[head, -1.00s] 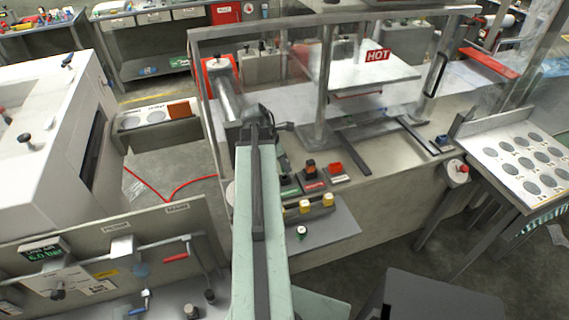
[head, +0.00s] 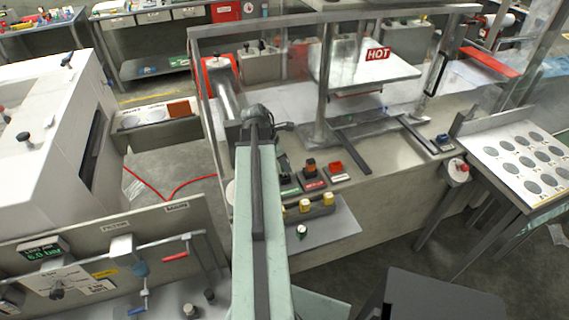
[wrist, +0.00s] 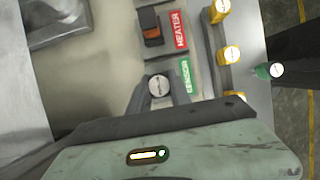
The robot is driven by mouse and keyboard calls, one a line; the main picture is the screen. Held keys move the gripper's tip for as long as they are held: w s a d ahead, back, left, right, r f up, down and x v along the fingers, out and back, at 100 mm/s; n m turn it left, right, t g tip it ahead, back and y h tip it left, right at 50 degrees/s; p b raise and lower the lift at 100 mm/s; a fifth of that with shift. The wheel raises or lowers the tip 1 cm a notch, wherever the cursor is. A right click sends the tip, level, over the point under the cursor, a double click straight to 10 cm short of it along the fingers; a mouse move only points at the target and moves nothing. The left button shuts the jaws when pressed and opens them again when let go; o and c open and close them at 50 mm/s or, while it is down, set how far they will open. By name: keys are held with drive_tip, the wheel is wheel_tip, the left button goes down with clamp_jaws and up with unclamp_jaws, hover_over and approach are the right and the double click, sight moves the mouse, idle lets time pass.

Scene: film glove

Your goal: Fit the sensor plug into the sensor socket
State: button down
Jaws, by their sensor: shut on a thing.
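My gripper (wrist: 158,92) is shut on the sensor plug (wrist: 158,85), of which only a round, pale grey top shows between the dark fingers in the wrist view. The plug is over the spot beside the green SENSOR label (wrist: 186,78). The sensor socket is hidden under the plug and fingers in that view, so I cannot tell whether the plug touches it. In the head view my gripper (head: 262,122) reaches over the bench, and the green label (head: 289,190) lies below and to its right.
The orange and black heater plug (wrist: 151,26) stands close beside my gripper, by the red HEATER label (wrist: 180,30). Several yellow knobs (head: 305,206) and a green knob (head: 301,231) are in front. A metal frame post (head: 323,85) rises to the right.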

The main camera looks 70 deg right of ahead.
drive_tip(key=shift+f+b, duration=1.35)
drive_tip(key=shift+f, duration=0.1)
drive_tip(key=c, duration=1.1)
unclamp_jaws()
drive_tip(key=p+v, duration=0.7)
drive_tip(key=v, duration=0.1)
